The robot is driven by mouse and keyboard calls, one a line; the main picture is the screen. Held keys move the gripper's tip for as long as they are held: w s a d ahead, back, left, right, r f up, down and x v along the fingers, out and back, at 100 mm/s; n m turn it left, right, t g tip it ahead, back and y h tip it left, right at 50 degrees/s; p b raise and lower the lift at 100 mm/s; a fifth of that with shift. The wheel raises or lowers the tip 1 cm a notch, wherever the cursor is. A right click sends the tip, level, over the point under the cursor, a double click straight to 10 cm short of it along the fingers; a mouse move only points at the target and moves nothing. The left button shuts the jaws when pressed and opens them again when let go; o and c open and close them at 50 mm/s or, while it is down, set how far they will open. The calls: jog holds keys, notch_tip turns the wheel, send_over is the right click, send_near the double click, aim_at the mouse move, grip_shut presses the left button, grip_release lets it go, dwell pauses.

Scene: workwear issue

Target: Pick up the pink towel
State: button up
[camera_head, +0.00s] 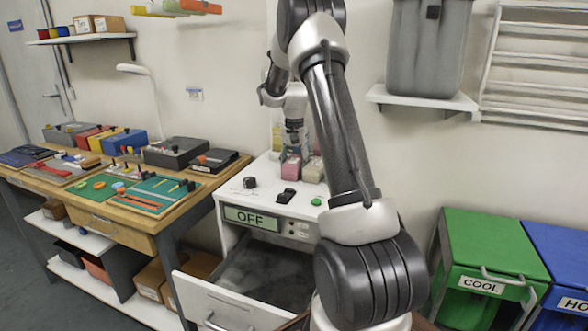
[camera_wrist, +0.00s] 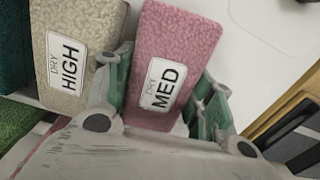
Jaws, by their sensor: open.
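The pink towel (camera_wrist: 178,40) is a folded, fuzzy block with a label reading DRY MED in the wrist view. In the head view the pink towel (camera_head: 291,168) sits on the white cabinet top. My gripper (camera_wrist: 163,92) is open, with one green-padded finger on each side of the towel's near end. In the head view my gripper (camera_head: 292,146) points down just above the towel. Whether the pads touch the towel is hard to tell.
A beige towel (camera_wrist: 75,45) labelled DRY HIGH stands close beside the left finger. The cabinet (camera_head: 240,190) has an OFF display (camera_head: 250,217), knobs and an open drawer (camera_head: 230,305). A workbench (camera_head: 120,225) with tools stands left; a green COOL bin (camera_head: 490,245) stands right.

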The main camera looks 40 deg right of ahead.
jog(key=c, duration=0.7)
jog(key=shift+r, duration=0.1)
